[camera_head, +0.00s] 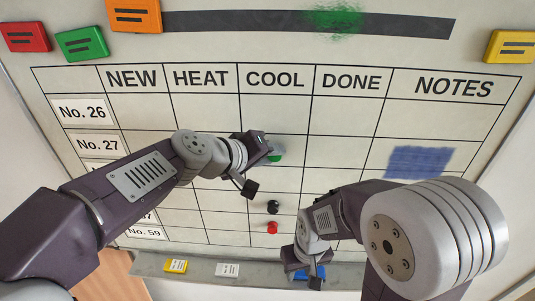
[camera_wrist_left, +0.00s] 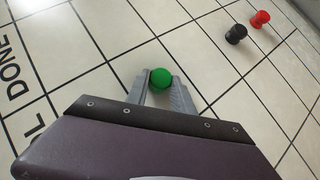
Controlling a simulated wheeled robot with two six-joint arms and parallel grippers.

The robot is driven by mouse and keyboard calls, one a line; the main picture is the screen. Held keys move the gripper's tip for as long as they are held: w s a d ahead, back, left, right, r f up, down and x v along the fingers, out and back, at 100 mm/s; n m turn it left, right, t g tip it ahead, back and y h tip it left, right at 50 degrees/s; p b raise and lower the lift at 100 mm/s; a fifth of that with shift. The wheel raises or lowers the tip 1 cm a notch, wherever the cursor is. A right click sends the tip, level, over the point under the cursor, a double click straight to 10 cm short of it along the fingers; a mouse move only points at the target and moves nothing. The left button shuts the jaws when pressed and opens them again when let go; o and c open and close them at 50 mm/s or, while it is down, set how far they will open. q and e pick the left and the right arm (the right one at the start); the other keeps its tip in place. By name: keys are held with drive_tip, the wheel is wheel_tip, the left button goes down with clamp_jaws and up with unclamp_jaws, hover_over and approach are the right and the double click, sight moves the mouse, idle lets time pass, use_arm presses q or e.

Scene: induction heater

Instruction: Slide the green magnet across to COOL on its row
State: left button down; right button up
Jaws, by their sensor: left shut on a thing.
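The green magnet (camera_head: 277,157) is a round knob on the whiteboard grid, in the COOL column. The arm partly hides it in the head view, and its exact row is hard to tell there. My left gripper (camera_head: 270,151) is shut on it. In the left wrist view the green magnet (camera_wrist_left: 160,78) sits between the two grey fingertips. My right gripper (camera_head: 314,279) is low at the board's bottom edge, near a blue object (camera_head: 301,274). I cannot tell whether it is open or holding that object.
A black magnet (camera_head: 273,207) and a red magnet (camera_head: 272,228) sit lower in the COOL column. A ledge (camera_head: 200,268) below the board carries a yellow block (camera_head: 176,266) and a white block (camera_head: 227,269). A blue scribble (camera_head: 419,161) marks the NOTES column.

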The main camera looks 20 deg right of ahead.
use_arm(q)
drive_tip(key=shift+w+b, duration=0.1)
drive_tip(key=shift+b, duration=0.2)
drive_tip(key=c, duration=1.4)
unclamp_jaws()
drive_tip(key=o, duration=0.4)
drive_tip(key=shift+a, duration=0.1)
